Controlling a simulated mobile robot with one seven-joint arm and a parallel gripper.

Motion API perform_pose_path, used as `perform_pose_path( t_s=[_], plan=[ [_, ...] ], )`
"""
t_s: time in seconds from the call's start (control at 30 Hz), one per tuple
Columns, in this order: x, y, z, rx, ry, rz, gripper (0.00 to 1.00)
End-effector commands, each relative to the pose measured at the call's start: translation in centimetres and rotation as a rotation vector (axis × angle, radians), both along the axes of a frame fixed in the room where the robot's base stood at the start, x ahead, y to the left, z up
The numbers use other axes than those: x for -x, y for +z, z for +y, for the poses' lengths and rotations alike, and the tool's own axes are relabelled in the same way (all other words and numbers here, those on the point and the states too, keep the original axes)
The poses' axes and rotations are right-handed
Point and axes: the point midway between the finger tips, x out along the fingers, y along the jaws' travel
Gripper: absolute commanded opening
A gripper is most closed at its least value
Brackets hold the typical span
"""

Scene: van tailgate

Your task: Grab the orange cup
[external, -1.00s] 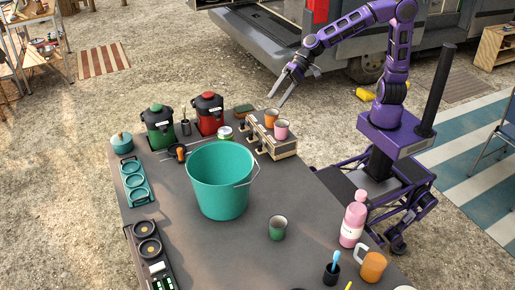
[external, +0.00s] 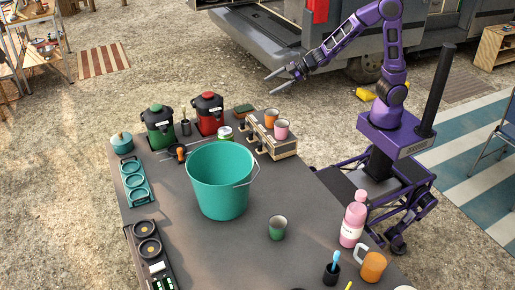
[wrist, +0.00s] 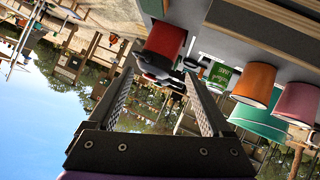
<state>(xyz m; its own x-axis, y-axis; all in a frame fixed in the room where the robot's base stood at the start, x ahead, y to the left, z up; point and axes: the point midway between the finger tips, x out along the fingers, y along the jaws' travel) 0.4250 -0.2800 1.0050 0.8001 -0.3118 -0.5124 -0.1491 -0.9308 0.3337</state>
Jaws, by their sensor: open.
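The orange cup (external: 271,117) stands on a wooden rack (external: 283,152) at the back right of the table, right beside a pink cup (external: 282,129). In the wrist view, which is turned upside down, the orange cup (wrist: 254,84) is right of the fingers, with the pink cup (wrist: 298,102) farther right. My gripper (external: 270,84) is open and empty, in the air above and behind the rack, its fingers pointing left. In the wrist view no cup is between the fingers (wrist: 160,62). An orange mug (external: 373,267) with a pale handle stands at the table's front right.
A teal bucket (external: 218,187) stands mid-table. Red (external: 208,114) and green (external: 158,127) canisters stand at the back left, with a can (external: 225,133) near the rack. A green cup (external: 277,228) and pink bottle (external: 353,220) stand nearer the front. Air around my gripper looks clear.

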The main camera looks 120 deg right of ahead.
Motion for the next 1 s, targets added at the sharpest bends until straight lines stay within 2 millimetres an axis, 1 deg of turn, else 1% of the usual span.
perform_pose_path(
  t_s=[0.03, 0.17, 0.27, 0.3, 0.4, 0.5, 0.6, 0.7, 1.0],
  plan=[
    [0.5, -0.5, 0.5, 0.011, 0.052, 0.005, 0.84],
    [0.9, -1.6, 3.0, 0.017, 0.205, 0.010, 0.84],
    [0.9, -2.6, 5.6, -0.009, 0.309, -0.003, 0.84],
    [0.6, -3.1, 6.9, -0.034, 0.345, -0.016, 0.84],
    [-0.7, -3.9, 9.7, -0.105, 0.380, -0.067, 0.84],
    [-2.2, -4.4, 11.5, -0.172, 0.369, -0.118, 0.84],
    [-3.2, -4.6, 12.6, -0.217, 0.349, -0.151, 0.84],
    [-3.8, -4.7, 13.2, -0.246, 0.331, -0.173, 0.84],
    [-6.0, -5.6, 13.7, -0.261, 0.321, -0.185, 0.84]
  ],
)
